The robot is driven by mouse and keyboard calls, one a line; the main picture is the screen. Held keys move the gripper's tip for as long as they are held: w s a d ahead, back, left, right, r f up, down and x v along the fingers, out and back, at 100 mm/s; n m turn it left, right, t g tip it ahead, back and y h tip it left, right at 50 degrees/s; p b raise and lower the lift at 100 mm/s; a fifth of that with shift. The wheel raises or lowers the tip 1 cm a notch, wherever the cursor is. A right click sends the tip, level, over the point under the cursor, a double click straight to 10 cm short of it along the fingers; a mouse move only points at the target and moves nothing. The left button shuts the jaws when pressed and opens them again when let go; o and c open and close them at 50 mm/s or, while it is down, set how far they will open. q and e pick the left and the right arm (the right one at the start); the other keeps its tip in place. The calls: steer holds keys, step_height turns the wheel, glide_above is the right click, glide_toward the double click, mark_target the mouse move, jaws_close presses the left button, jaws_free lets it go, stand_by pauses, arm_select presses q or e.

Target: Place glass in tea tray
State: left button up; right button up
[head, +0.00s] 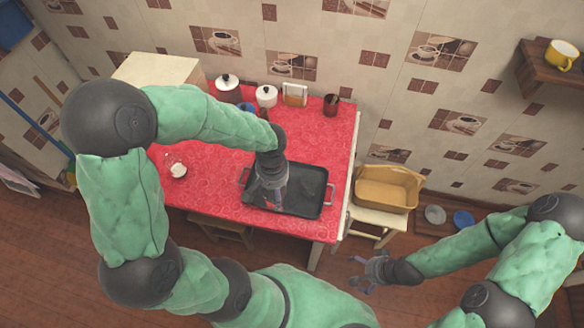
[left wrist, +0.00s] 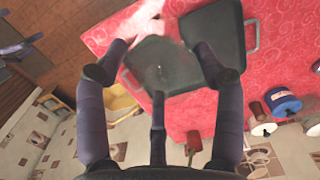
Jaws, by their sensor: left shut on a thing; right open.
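The dark tea tray (head: 312,188), with a metal handle at each end, lies on the red table near its right front corner. My left gripper (head: 273,202) points down over the left part of the tray. In the left wrist view its fingers are around a clear, greyish glass (left wrist: 160,62), which is hard to make out against the tray (left wrist: 215,45) behind it. The gripper hides the glass in the head view, and I cannot tell whether it touches the tray. My right gripper (head: 370,268) is open and empty, in front of the table and to the right.
Lidded jars (head: 228,88), a box holder (head: 294,95) and a dark red cup (head: 331,104) stand along the table's back. A small white item (head: 178,170) is at the left. A yellow basin (head: 388,188) rests on a stool to the right.

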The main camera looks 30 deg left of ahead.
arm_select(q)
steer(key=w+a+f, duration=0.2)
steer(key=w+f, duration=0.2)
steer(key=w, duration=0.4)
steer(key=shift+w+f+b, duration=0.2)
steer(key=shift+w+b, duration=0.15)
steer(key=shift+b, duration=0.1)
steer(key=w+f, duration=0.2)
steer(key=w+a+f, duration=0.1)
steer(key=f, duration=0.1)
steer(key=shift+w+f+b, duration=0.35)
steer(key=shift+w+b, duration=0.05)
steer(key=f, duration=0.3)
steer(key=shift+w+a+f+b, duration=0.15)
steer(key=shift+w+f+b, duration=0.15)
steer(key=shift+f+b, duration=0.05)
steer(key=shift+f, duration=0.1)
steer(key=o, duration=1.7)
steer(key=shift+f, duration=0.1)
